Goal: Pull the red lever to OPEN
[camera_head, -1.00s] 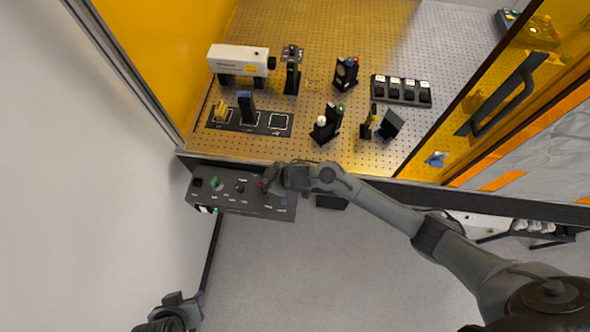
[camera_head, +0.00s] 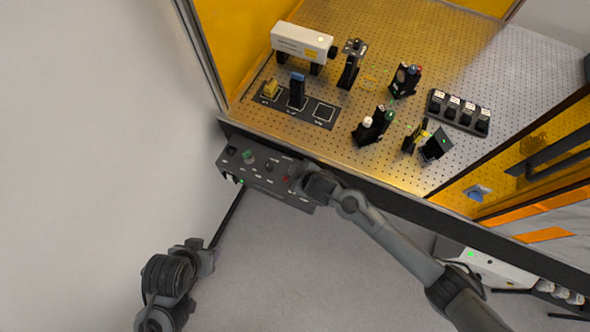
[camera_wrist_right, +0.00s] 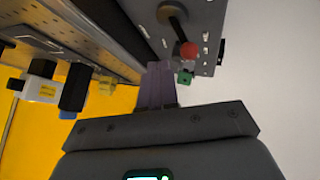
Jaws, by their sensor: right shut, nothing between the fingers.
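The red lever has a red ball knob (camera_wrist_right: 189,50) on a dark stem and stands on the grey control panel (camera_wrist_right: 150,12). In the head view the lever's red part (camera_head: 287,179) is small, near the right end of the panel (camera_head: 236,165). My right gripper (camera_wrist_right: 158,68) is shut and empty. Its fingertips are close to the red ball, to its left and lower in the wrist view, apart from it in the picture. In the head view my right gripper (camera_head: 298,172) partly covers the lever area. My left gripper (camera_head: 207,254) is low at the left, away from the panel; its jaws are unclear.
A green knob (camera_wrist_right: 184,78) sits near the lever in the wrist view and on the panel's left (camera_head: 249,157) in the head view. The perforated optical table (camera_head: 360,165) with several mounts lies behind. A white laser box (camera_head: 301,40) stands on it.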

